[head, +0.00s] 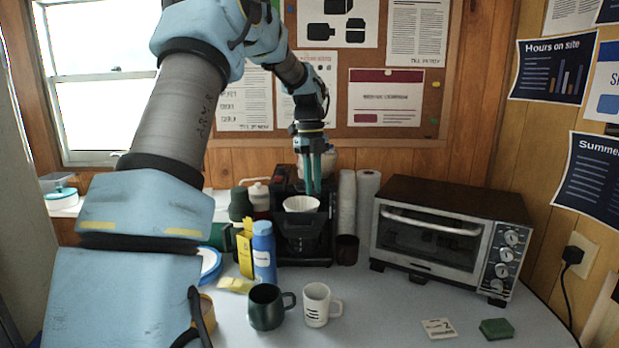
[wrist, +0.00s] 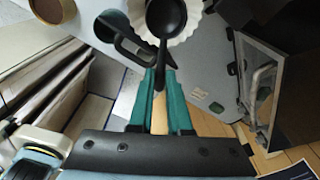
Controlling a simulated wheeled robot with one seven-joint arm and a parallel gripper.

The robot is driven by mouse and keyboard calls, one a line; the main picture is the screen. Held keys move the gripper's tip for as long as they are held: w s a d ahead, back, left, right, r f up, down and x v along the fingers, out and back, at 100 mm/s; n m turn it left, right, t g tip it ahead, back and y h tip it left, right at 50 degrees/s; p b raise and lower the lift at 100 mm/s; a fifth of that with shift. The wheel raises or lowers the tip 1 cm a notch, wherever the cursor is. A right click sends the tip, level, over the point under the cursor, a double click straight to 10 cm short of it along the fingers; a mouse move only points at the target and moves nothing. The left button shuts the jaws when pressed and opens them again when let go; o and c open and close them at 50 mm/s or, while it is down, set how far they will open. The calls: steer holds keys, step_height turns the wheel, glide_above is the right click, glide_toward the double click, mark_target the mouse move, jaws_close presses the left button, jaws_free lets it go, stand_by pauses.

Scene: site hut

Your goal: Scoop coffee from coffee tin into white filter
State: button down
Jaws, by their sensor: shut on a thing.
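My gripper (head: 315,190) is above the coffee maker, fingers pointing down. In the wrist view its teal fingers (wrist: 160,75) are shut on the handle of a black scoop (wrist: 166,16). The scoop's round bowl overlaps the white filter (wrist: 189,22); whether it holds coffee I cannot tell. The fluted white filter (head: 301,203) sits in the coffee maker (head: 303,243), just below my fingertips. A round tin with brown contents, apparently the coffee tin (wrist: 62,12), is at the wrist view's top left. In the head view the tin (head: 207,312) is mostly hidden by my arm.
A dark green mug (head: 266,309) and a white mug (head: 318,306) stand in front of the coffee maker. A blue bottle (head: 264,252) stands at its left front, paper rolls (head: 347,205) at its right. A toaster oven (head: 445,238) fills the right side.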

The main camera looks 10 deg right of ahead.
steer(key=shift+w+r, duration=0.15)
steer(key=shift+r+p, duration=0.75)
steer(key=shift+r, duration=1.15)
steer(key=shift+f, duration=0.15)
